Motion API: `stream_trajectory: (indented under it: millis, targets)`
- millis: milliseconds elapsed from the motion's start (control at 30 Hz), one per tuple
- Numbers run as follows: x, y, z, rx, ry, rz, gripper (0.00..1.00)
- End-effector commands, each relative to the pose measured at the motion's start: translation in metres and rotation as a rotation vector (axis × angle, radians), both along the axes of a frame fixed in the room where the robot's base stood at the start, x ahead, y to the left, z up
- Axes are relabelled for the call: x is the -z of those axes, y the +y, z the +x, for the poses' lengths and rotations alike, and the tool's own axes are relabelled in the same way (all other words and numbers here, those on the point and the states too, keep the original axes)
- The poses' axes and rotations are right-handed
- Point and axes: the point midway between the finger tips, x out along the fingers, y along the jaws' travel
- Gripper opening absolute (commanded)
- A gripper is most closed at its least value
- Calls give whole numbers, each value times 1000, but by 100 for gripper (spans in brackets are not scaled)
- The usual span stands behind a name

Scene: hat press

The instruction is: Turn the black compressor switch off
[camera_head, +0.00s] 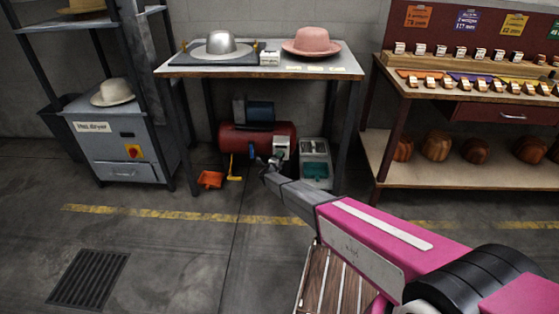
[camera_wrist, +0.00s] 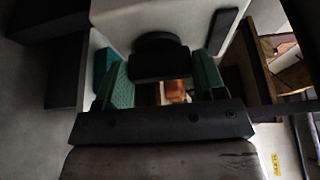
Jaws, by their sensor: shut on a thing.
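The red compressor (camera_head: 238,137) stands on the floor under the work table, with a dark motor on top and a pale switch box (camera_head: 281,147) at its right end. My gripper (camera_head: 268,163) is at the front of this box. In the wrist view the black compressor switch (camera_wrist: 159,62) sticks out of the pale box face (camera_wrist: 128,22). My gripper (camera_wrist: 160,80) has its green-padded fingers on either side of the switch and is shut on it. The head view is too small to show the switch or its setting.
The work table (camera_head: 350,66) stands above, its legs beside my arm's reach. A grey box with a teal part (camera_head: 314,168) is right of the compressor. An orange dustpan (camera_head: 211,179) lies left.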

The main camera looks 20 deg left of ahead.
Motion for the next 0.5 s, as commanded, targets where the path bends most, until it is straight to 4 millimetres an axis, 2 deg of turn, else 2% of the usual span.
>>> stream_trajectory:
  millis: [67,100,167,200,500]
  targets:
    - [1,-1,-1,2,2,4,40]
    - [1,-1,-1,2,2,4,67]
    - [1,-1,-1,2,2,4,87]
    - [1,-1,-1,2,2,3,89]
    - [0,0,-1,1,1,1,89]
